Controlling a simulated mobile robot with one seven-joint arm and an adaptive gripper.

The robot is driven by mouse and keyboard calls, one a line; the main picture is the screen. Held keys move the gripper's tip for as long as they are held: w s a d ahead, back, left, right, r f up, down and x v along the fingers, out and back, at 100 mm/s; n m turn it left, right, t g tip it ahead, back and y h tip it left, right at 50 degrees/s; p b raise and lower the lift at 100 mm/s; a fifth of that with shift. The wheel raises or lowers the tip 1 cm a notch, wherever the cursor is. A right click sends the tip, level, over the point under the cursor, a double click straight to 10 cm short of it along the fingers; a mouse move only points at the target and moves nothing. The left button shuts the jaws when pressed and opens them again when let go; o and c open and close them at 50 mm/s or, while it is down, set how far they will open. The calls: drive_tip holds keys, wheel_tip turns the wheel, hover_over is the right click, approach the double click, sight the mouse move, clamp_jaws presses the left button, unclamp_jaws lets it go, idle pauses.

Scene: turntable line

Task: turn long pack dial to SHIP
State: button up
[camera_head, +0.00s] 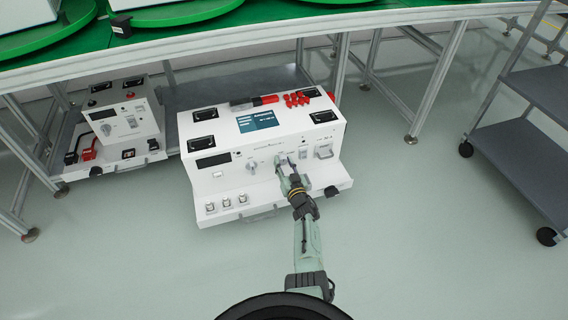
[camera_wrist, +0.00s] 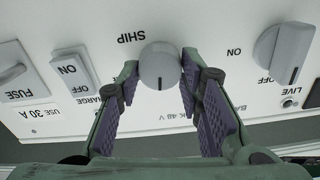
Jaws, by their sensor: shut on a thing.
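The grey round dial (camera_wrist: 160,66) is on the white unit's front panel, between my gripper's fingers. Its dark mark is at the bottom of the knob in the wrist view. The label SHIP (camera_wrist: 131,38) reads upside down at the dial's upper left, on the side away from the mark. A partly hidden CHARGE label (camera_wrist: 113,91) is at the lower left. My gripper (camera_wrist: 160,68) is shut on the dial, one finger on each side. In the head view my gripper (camera_head: 284,160) reaches the front of the white unit (camera_head: 216,143) and mostly hides the dial.
A larger ON/OFF knob (camera_wrist: 283,55) marked LIVE is at the right in the wrist view. A rocker switch (camera_wrist: 74,68) and a fuse handle (camera_wrist: 10,73) are at the left. Floor in front is clear.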

drive_tip(key=m, duration=0.6)
drive_tip(key=shift+d+p, duration=0.15)
drive_tip(key=shift+p, duration=0.2)
drive_tip(key=m, duration=0.7)
drive_tip(key=shift+f+m, duration=0.15)
drive_tip(key=shift+m, duration=0.15)
drive_tip(key=m, duration=0.6)
drive_tip(key=shift+f, duration=0.1)
drive_tip(key=m, duration=0.6)
drive_tip(key=shift+f+m, duration=0.1)
drive_tip(key=shift+m, duration=0.2)
drive_tip(key=o, duration=1.1)
drive_tip(key=shift+o, duration=0.2)
